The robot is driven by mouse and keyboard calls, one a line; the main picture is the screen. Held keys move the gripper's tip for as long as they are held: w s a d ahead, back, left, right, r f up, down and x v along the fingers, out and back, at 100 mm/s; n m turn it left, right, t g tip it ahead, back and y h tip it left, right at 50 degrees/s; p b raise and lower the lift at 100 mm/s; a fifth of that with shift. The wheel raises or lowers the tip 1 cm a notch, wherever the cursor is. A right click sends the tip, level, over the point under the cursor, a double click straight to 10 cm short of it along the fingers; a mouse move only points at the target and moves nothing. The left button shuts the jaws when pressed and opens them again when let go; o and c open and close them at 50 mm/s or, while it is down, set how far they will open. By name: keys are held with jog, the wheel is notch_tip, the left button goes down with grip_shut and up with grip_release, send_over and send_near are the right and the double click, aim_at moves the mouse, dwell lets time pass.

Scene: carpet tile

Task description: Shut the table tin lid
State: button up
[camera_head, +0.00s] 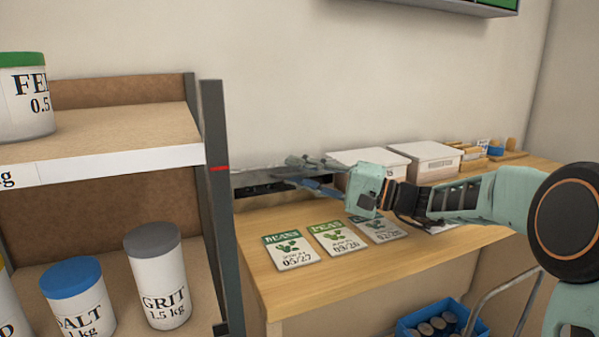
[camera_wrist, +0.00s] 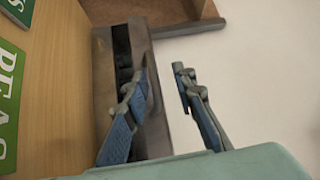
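The table tin (camera_head: 245,200) is a long, dark grey metal box on the table's left end, against the wall. A dark gap shows along its front, so its lid (camera_head: 250,178) looks not fully down; the exact angle is unclear. In the wrist view the tin's lid (camera_wrist: 150,88) is a grey panel beside the dark opening. My gripper (camera_head: 288,168) reaches in from the right over the tin. In the wrist view my gripper (camera_wrist: 160,72) is open and empty, one finger overlapping the lid panel and the other beyond its edge against the wall. Contact cannot be told.
Three seed packets (camera_head: 292,250) lie in front of the tin. Two white boxes (camera_head: 430,160) stand behind my arm. A shelf post (camera_head: 222,200) rises by the table's left end, with labelled jars (camera_head: 157,280) on the shelf. A blue crate (camera_head: 440,318) sits below.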

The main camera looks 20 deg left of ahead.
jog(key=d, duration=0.4)
jog(key=d+f, duration=0.1)
jog(key=d, duration=0.3)
jog(key=s+d, duration=0.1)
jog(key=d, duration=0.3)
jog(key=shift+f, duration=0.2)
